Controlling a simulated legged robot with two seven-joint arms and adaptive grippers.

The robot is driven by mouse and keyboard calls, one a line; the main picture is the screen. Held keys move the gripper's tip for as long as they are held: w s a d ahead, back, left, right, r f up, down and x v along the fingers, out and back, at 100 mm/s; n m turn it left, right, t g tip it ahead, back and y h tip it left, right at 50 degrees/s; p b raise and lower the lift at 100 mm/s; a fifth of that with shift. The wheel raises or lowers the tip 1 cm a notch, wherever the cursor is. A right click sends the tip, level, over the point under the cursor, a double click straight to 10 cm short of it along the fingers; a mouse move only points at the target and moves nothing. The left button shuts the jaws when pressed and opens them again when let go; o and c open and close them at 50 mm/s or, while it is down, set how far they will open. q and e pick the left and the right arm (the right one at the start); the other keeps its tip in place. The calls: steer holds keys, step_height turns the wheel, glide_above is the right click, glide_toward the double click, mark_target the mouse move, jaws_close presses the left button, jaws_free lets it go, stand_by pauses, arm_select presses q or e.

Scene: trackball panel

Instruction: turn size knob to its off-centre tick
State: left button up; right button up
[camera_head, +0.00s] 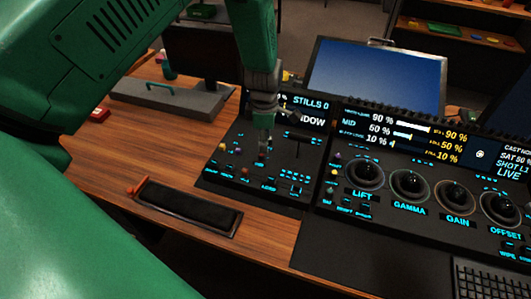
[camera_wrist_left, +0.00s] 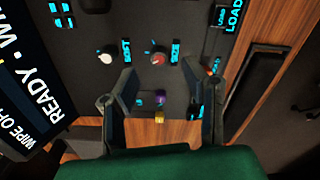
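The size knob (camera_wrist_left: 159,59) is a small round reddish knob with a pale mark, beside the SIZE label (camera_wrist_left: 176,53) in the left wrist view. A small blue tick mark shows at its edge. My left gripper (camera_wrist_left: 168,82) is open; its two dark fingers stand apart on either side below the knob in the picture, with nothing between the tips. In the head view the left gripper (camera_head: 263,138) points down over the left panel (camera_head: 215,165). I cannot tell there which knob is the size knob. My right gripper is not in view.
A white knob (camera_wrist_left: 105,57) by the SOFT label and an orange knob (camera_wrist_left: 210,71) flank the size knob. Purple (camera_wrist_left: 160,98) and yellow (camera_wrist_left: 160,115) knobs lie near the fingers. A trackball panel (camera_head: 410,195) stands right; a dark padded tray (camera_head: 187,205) lies in front.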

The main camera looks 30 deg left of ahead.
mark_target(264, 155)
arm_select(q)
steer(key=f, duration=0.2)
steer(key=a+f, duration=0.1)
steer(key=f, duration=0.3)
steer(key=shift+s+a+f, duration=0.1)
steer(key=shift+a, duration=0.3)
steer(key=shift+d, duration=0.65)
steer(key=shift+c, duration=0.8)
steer(key=shift+d, duration=0.1)
jaws_close()
steer(key=shift+a, duration=0.4)
